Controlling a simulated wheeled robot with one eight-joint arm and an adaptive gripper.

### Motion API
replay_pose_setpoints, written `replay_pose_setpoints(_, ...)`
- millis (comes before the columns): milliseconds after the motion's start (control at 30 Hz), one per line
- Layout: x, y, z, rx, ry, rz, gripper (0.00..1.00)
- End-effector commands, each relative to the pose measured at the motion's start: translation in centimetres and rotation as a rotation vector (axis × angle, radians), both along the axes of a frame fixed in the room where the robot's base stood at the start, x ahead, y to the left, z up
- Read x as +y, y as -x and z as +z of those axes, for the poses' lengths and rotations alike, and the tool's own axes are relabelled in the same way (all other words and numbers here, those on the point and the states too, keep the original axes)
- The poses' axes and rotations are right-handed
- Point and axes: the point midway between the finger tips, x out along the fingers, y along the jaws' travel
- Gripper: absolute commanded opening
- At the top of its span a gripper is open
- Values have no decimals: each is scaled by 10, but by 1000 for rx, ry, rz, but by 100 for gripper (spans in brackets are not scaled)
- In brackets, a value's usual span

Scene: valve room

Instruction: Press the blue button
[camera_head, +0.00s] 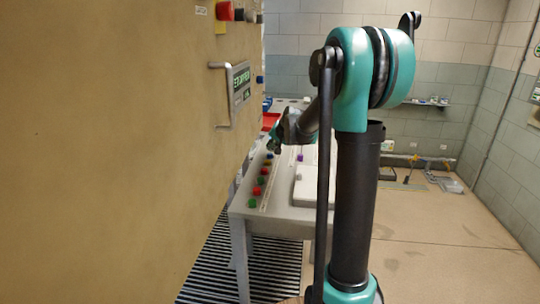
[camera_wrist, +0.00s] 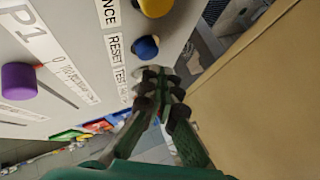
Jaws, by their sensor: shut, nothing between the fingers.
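The blue button (camera_wrist: 146,47) is a round dome on the light panel in the wrist view, beside the "RESET" and "TEST" labels. A yellow button (camera_wrist: 155,6) lies just beyond it. My gripper (camera_wrist: 160,78) is shut and empty. Its fingertips appear just below the blue button in that picture, beside a pale round part; I cannot tell whether they touch anything. In the head view, my gripper (camera_head: 277,149) is at the far end of the row of buttons on the grey desk (camera_head: 285,222), by a small blue button (camera_head: 269,156).
A purple knob (camera_wrist: 18,80) stands at the left of the panel in the wrist view. Red buttons (camera_head: 256,190) and a green button (camera_head: 251,203) sit nearer on the desk. A tan cabinet (camera_head: 120,150) with a handle (camera_head: 223,97) stands close on the left.

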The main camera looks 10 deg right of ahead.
Motion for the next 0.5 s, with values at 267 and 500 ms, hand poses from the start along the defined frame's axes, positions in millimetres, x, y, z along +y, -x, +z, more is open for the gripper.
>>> replay_pose_setpoints(267, 0, 0, 21, 0, 0, 0, 0)
replay_pose_setpoints(500, 0, 0, 42, 0, 0, 0, 0)
